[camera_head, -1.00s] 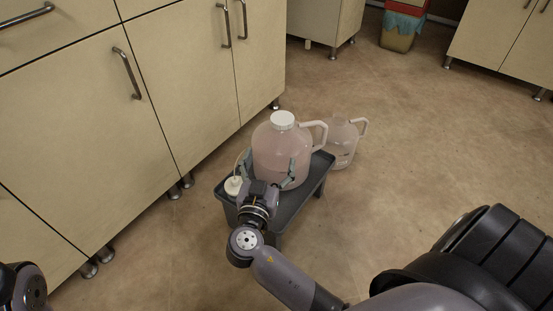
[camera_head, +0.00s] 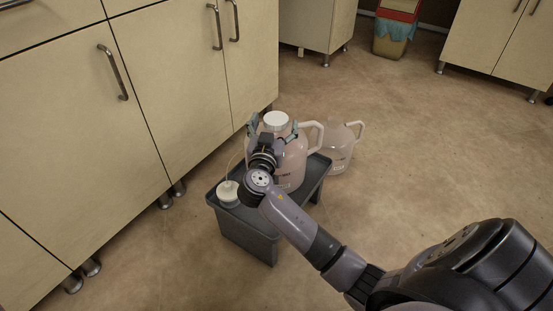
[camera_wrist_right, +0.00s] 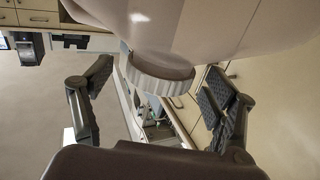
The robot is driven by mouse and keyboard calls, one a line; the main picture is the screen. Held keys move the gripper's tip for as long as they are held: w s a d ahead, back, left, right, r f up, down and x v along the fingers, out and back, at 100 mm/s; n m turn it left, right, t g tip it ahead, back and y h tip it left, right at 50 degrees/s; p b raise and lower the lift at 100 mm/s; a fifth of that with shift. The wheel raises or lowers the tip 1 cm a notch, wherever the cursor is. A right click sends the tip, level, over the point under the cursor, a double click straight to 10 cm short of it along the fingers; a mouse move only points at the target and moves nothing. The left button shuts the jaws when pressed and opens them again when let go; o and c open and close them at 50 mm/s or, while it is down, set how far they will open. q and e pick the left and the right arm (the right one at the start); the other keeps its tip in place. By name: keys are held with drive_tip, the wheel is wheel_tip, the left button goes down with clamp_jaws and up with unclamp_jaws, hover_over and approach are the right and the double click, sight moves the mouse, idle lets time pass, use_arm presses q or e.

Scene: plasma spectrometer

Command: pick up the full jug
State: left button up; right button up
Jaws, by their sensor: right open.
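A large translucent jug with a pinkish body (camera_head: 291,168), a white cap and a handle on its right stands upright on a small dark grey stand (camera_head: 250,232). My right gripper (camera_head: 271,131) is open at the jug's upper part, near the cap, and hides part of its front. In the right wrist view the fingers (camera_wrist_right: 158,78) are spread on either side of the jug's white ribbed cap (camera_wrist_right: 158,77), with gaps visible. A second, paler jug (camera_head: 341,150) stands on the floor behind the stand. My left gripper is out of view.
A small white-capped item (camera_head: 228,190) with a thin tube sits on the stand's left end. Beige cabinets (camera_head: 150,110) with metal handles and feet run along the left. A bin (camera_head: 393,38) stands at the back. The floor to the right is open.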

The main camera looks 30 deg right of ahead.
drive_tip(key=shift+x, duration=1.15)
drive_tip(key=shift+c, duration=0.5)
clamp_jaws()
drive_tip(key=shift+r, duration=0.45)
